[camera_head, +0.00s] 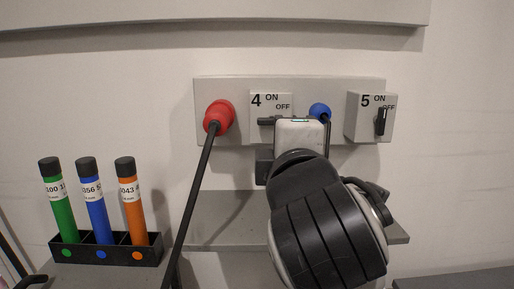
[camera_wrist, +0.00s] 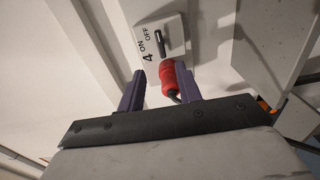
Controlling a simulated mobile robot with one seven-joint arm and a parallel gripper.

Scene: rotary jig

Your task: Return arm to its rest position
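My arm (camera_head: 330,235) reaches up in front of the wall panel, its wrist near switch box 4 (camera_head: 270,102). In the wrist view, my gripper (camera_wrist: 161,82) shows two purple fingers spread apart with nothing held between them. The red plug (camera_wrist: 168,76) appears beyond the gap, closer to the right finger; I cannot tell how far off it is. In the head view, the red plug (camera_head: 218,117) sits in the panel, with a black cable hanging down. My fingers are hidden there.
Box 4's handle lies horizontal; switch box 5 (camera_head: 370,115) has its handle vertical. A blue plug (camera_head: 319,111) is partly hidden behind my wrist. A grey shelf (camera_head: 225,232) juts out below. A black rack (camera_head: 121,256) at left holds green, blue and orange tubes.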

